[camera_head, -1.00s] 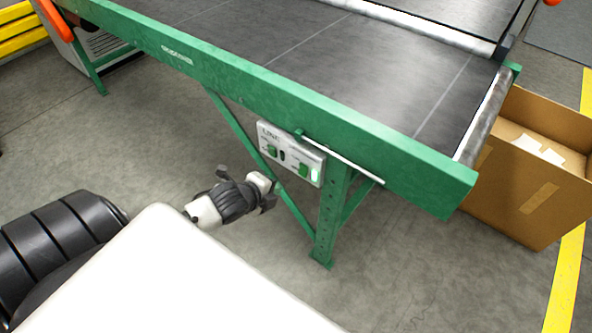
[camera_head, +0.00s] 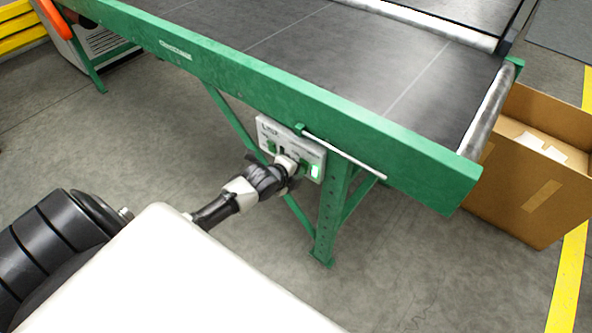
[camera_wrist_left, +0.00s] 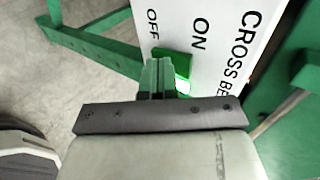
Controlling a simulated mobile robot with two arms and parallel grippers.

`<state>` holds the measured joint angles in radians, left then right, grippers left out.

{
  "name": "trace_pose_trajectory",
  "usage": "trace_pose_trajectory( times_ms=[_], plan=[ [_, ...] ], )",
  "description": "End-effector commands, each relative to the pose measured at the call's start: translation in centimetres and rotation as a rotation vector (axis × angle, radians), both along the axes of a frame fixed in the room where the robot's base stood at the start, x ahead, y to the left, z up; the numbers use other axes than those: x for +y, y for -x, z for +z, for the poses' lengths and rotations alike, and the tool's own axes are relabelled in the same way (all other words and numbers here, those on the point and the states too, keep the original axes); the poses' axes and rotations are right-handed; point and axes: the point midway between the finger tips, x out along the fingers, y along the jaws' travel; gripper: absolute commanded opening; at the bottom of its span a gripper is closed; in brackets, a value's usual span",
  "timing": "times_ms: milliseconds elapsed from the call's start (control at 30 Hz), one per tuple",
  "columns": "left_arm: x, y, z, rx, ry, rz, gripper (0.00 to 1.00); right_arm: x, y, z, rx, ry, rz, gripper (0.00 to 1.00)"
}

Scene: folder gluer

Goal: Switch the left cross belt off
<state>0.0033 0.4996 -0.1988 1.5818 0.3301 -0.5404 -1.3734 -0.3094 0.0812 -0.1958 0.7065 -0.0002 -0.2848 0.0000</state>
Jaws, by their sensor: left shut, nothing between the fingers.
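The white switch panel (camera_head: 318,153) hangs under the green side rail of the belt. In the left wrist view its labels read "CROSS BE…", ON and OFF (camera_wrist_left: 212,50). A green switch (camera_wrist_left: 172,62) sits below these labels, with a bright white-green lamp (camera_wrist_left: 183,87) beside it. My left gripper (camera_head: 290,163) is at the panel front, between its two switches and nearer the right one. In the left wrist view its shut, empty fingers (camera_wrist_left: 157,72) overlap the switch's edge; I cannot tell whether they touch it. My right gripper is out of view.
The dark conveyor belt (camera_head: 350,60) lies above the panel in its green frame. A green leg (camera_head: 328,215) stands right of the panel, and a thin pale rod (camera_head: 345,157) juts along the rail. A cardboard box (camera_head: 530,190) stands at the right.

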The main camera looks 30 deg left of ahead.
Motion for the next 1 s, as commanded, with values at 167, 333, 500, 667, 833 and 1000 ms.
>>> trace_pose_trajectory(
  times_ms=[167,333,500,667,833,1000],
  plan=[
    [0.0,-0.2,-0.3,-0.023,-0.001,0.000,0.00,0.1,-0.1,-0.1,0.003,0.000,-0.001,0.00],
    [0.0,-0.4,-0.1,-0.043,0.002,0.002,0.00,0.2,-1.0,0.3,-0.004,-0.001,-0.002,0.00],
    [0.1,-0.4,0.1,-0.044,0.002,0.002,0.00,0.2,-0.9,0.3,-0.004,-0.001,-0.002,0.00],
    [0.1,-0.4,0.6,-0.046,0.001,0.003,0.00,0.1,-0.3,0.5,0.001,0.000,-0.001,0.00],
    [0.1,-0.5,1.1,-0.048,0.001,0.003,0.00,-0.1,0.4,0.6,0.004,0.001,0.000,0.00],
    [0.1,-0.5,1.6,-0.049,0.002,0.002,0.00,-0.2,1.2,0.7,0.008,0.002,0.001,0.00]
  ],
)
